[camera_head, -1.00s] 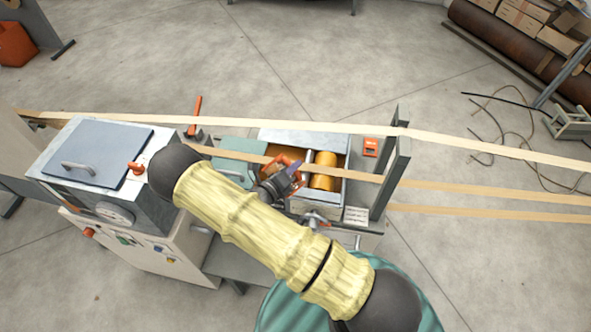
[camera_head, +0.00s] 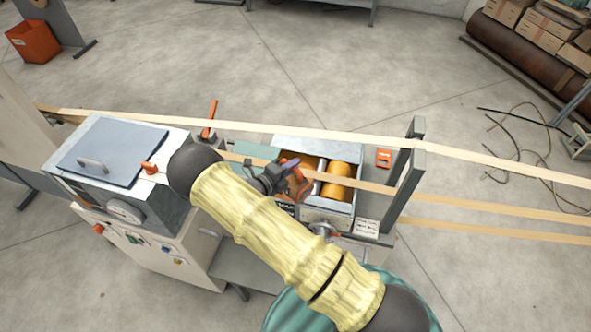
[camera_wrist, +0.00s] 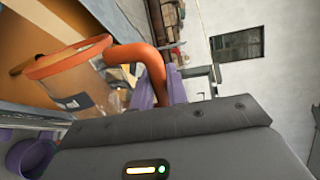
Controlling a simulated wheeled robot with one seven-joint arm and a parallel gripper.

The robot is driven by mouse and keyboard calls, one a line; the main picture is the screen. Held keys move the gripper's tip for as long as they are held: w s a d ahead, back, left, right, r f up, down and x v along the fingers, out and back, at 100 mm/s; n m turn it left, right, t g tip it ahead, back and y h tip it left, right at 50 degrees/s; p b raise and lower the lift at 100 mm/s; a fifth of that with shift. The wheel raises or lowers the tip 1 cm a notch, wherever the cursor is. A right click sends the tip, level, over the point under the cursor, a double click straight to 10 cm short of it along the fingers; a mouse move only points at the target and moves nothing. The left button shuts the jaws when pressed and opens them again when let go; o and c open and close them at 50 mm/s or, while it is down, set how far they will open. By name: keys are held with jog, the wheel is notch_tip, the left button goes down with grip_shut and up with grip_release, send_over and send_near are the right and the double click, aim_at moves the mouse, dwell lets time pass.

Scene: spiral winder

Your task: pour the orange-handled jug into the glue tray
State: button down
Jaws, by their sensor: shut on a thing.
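The jug's orange handle (camera_wrist: 148,62) and orange rim (camera_wrist: 68,58) show in the wrist view. Its clear body with a label (camera_wrist: 75,101) is tilted well over. My gripper (camera_wrist: 165,95) has its purple fingers shut on the handle. In the head view my gripper (camera_head: 292,171) is over the left part of the glue tray (camera_head: 356,152), with the jug's orange handle (camera_head: 289,162) at the fingers. The tray is an open grey metal box with amber glue inside and a yellow roller (camera_head: 341,181). My arm hides much of the jug, and I cannot tell whether liquid is flowing.
Pale paper strips (camera_head: 300,131) run across the machine, one passing over the tray. A grey upright frame (camera_head: 410,165) stands right of the tray. A grey box with a handled lid (camera_head: 110,148) and an orange lever (camera_head: 210,118) stand to the left.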

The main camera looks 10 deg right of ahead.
jog(key=shift+w+a+r+n, duration=0.1)
jog(key=shift+w+a+n, duration=0.45)
jog(key=shift+w, duration=0.2)
jog(key=shift+s, duration=0.15)
jog(key=shift+w+a+b, duration=0.1)
jog(key=shift+w+b, duration=0.2)
jog(key=shift+w, duration=0.1)
jog(key=shift+w+a+r+n+g+h, duration=0.25)
jog(key=shift+w+a+n+g+h, duration=0.15)
jog(key=shift+w+a+n+g, duration=0.25)
jog(key=shift+w+d+t, duration=0.1)
jog(key=shift+t, duration=0.15)
dwell(1.4)
dwell(1.0)
